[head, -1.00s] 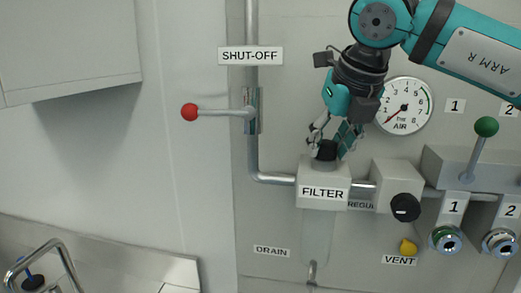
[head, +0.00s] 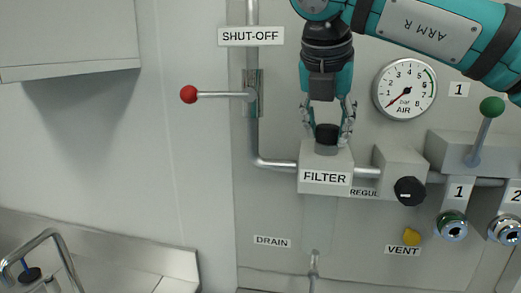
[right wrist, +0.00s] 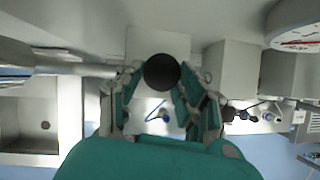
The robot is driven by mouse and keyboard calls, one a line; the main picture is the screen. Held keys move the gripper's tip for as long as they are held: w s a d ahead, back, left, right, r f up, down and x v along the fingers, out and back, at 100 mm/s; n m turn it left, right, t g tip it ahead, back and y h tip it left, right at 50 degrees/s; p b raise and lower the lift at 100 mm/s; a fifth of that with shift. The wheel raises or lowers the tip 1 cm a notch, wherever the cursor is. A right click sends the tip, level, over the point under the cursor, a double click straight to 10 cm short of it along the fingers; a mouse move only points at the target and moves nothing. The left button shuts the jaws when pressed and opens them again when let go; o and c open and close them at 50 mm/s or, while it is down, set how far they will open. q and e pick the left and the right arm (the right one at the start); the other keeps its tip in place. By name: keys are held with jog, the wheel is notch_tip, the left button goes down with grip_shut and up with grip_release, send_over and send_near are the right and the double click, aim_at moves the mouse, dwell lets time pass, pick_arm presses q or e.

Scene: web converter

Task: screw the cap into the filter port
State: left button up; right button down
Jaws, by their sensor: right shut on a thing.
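The black cap (head: 327,133) sits upright at the port on top of the filter block (head: 325,182). My right gripper (head: 328,128) comes down from above and is shut on the cap, with one finger on each side. In the right wrist view the round cap top (right wrist: 162,71) shows between the fingertips, with the pale filter block (right wrist: 158,42) behind it. The port itself is mostly hidden under the cap, so how deep its thread sits cannot be told. My left gripper is not in view.
A pressure gauge (head: 404,89) and the regulator knob (head: 410,191) are to the right of the filter. The red-knobbed shut-off lever (head: 220,94) is at left, on the pipe (head: 254,128).

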jog(key=shift+m, duration=0.3)
jog(key=m+h, duration=0.1)
jog(key=m, duration=0.1)
jog(key=m+g, duration=0.1)
jog(key=shift+w+a+m+h, duration=0.1)
jog(key=shift+a+m+h, duration=0.1)
jog(key=shift+m+h, duration=0.2)
jog(key=c, duration=0.9)
grip_release()
